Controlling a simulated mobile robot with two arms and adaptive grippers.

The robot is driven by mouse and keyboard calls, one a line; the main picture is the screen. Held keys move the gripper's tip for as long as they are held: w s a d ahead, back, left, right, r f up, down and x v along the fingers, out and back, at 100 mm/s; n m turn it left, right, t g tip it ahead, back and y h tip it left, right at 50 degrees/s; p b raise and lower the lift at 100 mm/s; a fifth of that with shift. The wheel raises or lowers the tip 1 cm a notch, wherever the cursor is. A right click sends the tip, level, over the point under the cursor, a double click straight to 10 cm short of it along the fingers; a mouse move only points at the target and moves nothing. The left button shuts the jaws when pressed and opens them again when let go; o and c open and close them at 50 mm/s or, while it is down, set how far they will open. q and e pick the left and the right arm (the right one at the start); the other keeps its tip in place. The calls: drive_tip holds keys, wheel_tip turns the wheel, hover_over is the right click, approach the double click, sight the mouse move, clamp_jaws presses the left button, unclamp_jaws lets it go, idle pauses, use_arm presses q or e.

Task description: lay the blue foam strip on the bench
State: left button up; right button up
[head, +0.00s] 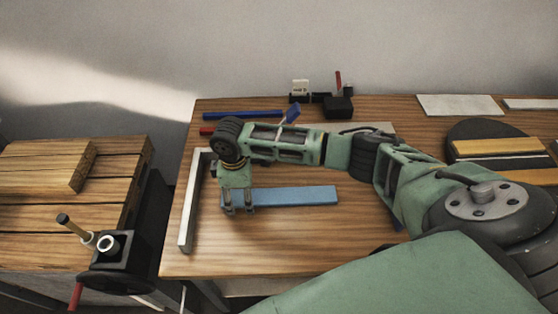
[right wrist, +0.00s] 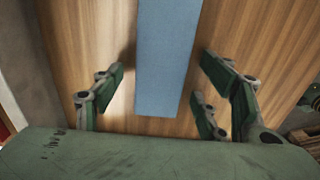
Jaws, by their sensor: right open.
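The light blue foam strip (head: 295,196) lies flat on the wooden bench top (head: 330,245), its long side running left to right in the head view. My right gripper (head: 239,209) is at the strip's left end, pointing down. In the right wrist view the strip (right wrist: 166,60) runs between the spread fingers of the gripper (right wrist: 163,90), with a gap on both sides. The gripper is open and holds nothing. The fingers hide part of the strip's left end in the head view. My left gripper is not in view.
A pale metal bar (head: 193,200) lies along the bench's left edge. A dark blue bar (head: 243,115) and small black holders (head: 338,107) are behind my arm. A lower wooden worktable (head: 60,215) with a black vise (head: 120,262) stands left. The bench front is clear.

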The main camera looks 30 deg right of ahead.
drive_tip(key=c, duration=1)
drive_tip(key=shift+r, duration=0.1)
